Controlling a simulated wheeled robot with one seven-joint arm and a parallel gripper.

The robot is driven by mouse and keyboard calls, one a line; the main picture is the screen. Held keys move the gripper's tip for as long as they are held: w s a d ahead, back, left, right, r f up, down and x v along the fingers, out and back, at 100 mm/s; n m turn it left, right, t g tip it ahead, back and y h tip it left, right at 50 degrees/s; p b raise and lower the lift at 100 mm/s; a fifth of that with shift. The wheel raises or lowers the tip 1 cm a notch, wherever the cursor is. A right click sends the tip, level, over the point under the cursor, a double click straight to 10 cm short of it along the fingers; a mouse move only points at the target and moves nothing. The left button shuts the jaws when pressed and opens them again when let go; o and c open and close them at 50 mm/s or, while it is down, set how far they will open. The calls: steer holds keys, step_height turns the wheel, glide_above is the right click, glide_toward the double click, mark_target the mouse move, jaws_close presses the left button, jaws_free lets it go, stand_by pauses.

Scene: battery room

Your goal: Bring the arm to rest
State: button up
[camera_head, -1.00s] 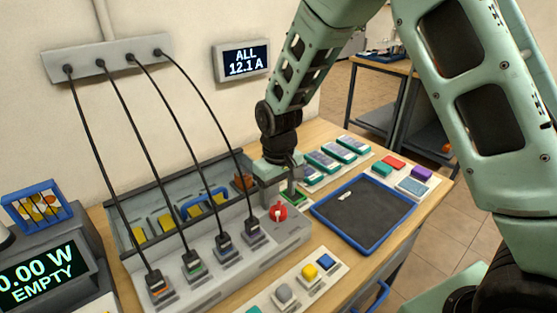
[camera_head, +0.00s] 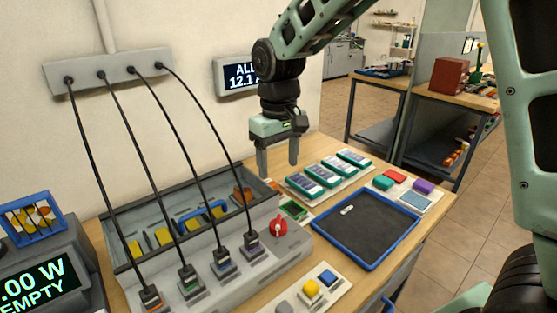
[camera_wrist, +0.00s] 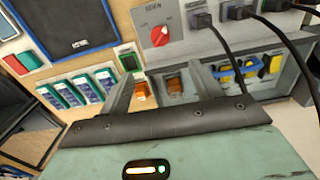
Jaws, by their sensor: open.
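My gripper (camera_head: 278,160) hangs from my green arm above the back right part of the bench, with its fingers pointing down. The two fingers are apart and nothing is between them in the head view. In the wrist view the fingers (camera_wrist: 157,92) also stand apart, over the bench near a small orange block (camera_wrist: 174,84). The arm bends up and to the right out of the head view.
A grey charging unit (camera_head: 290,250) with several plugged cables and a red knob (camera_head: 278,226) stands below left. A blue-rimmed tray (camera_head: 375,263) lies to the right. Several teal-edged packs (camera_head: 322,177) lie behind it. A wall display (camera_head: 232,75) is partly hidden by my arm.

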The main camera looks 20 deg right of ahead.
steer(key=s+a+f+n, duration=0.1)
steer(key=s+a+n, duration=0.1)
steer(key=s, duration=1.1)
steer(key=s+a+f+n, duration=0.1)
steer(key=s+a, duration=0.3)
steer(key=s, duration=0.9)
steer(key=shift+s+f+n+y, duration=0.25)
steer(key=shift+s+n+y, duration=0.1)
steer(key=shift+n, duration=0.35)
